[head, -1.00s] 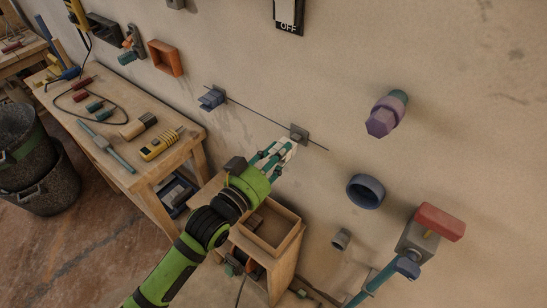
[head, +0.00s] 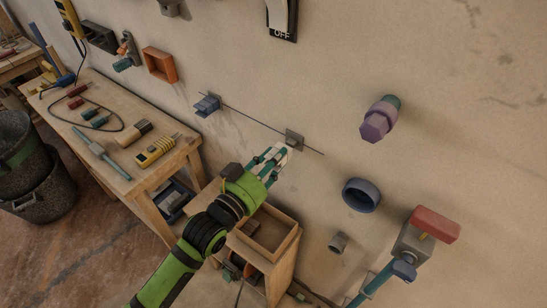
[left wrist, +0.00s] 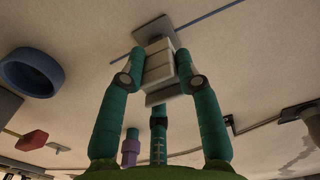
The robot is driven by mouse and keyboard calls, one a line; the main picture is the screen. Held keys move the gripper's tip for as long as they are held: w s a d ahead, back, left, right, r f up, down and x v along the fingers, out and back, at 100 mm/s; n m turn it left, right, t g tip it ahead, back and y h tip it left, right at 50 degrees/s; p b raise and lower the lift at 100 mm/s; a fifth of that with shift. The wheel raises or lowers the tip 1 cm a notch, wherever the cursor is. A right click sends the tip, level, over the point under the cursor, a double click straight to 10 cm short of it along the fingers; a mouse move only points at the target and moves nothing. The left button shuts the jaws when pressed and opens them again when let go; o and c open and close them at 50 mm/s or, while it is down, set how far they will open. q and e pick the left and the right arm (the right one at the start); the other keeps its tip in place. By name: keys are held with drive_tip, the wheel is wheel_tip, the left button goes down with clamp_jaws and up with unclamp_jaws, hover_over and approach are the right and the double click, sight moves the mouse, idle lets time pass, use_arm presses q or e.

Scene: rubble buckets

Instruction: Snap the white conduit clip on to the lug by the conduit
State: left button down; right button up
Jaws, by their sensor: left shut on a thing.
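My left gripper (head: 273,162) is shut on the white conduit clip (head: 284,153), just below the lug on the wall. In the left wrist view the pale clip (left wrist: 159,62) sits between the two teal fingertips. The grey lug (head: 294,138) stands out from the wall on the thin dark conduit (head: 250,118). In the left wrist view the lug (left wrist: 152,29) shows just beyond the clip, partly hidden by it. I cannot tell whether clip and lug touch. My right gripper is out of view.
A blue ring (head: 362,195) and a purple hexagonal knob (head: 378,122) project from the wall on the right. A workbench (head: 130,190) with tools is on the left.

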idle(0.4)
use_arm(q)
drive_tip(key=shift+w+d, duration=0.1)
drive_tip(key=shift+w, duration=0.05)
drive_tip(key=shift+x, duration=1.3)
drive_tip(key=c, duration=0.8)
unclamp_jaws()
drive_tip(key=v, duration=1.2)
